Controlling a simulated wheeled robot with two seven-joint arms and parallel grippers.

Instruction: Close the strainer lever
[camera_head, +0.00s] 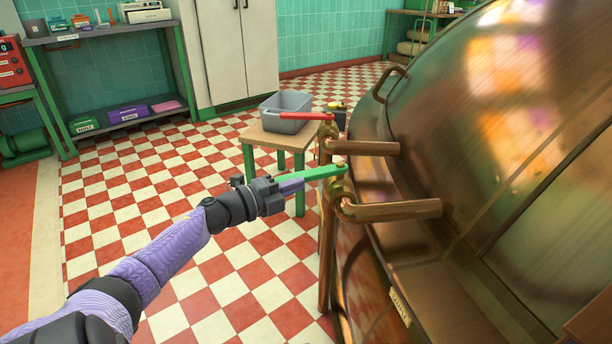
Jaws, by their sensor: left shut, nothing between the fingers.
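A green lever (308,175) sits on a copper valve at the side of the large copper kettle (420,130) and points left. A red lever (305,116) sits on another valve just behind and above it, also pointing left. I cannot tell from any readable label which one is the strainer lever. My left gripper (291,186) is shut and empty. Its fingertips are at the free end of the green lever, and they overlap it in the picture; I cannot tell whether they touch. My right gripper is out of view.
Copper pipes (388,211) stick out right of the valves. A small table (262,136) with a grey bin (286,111) stands behind the levers. A shelf bench (110,32) is at the back left. The checkered floor on the left is clear.

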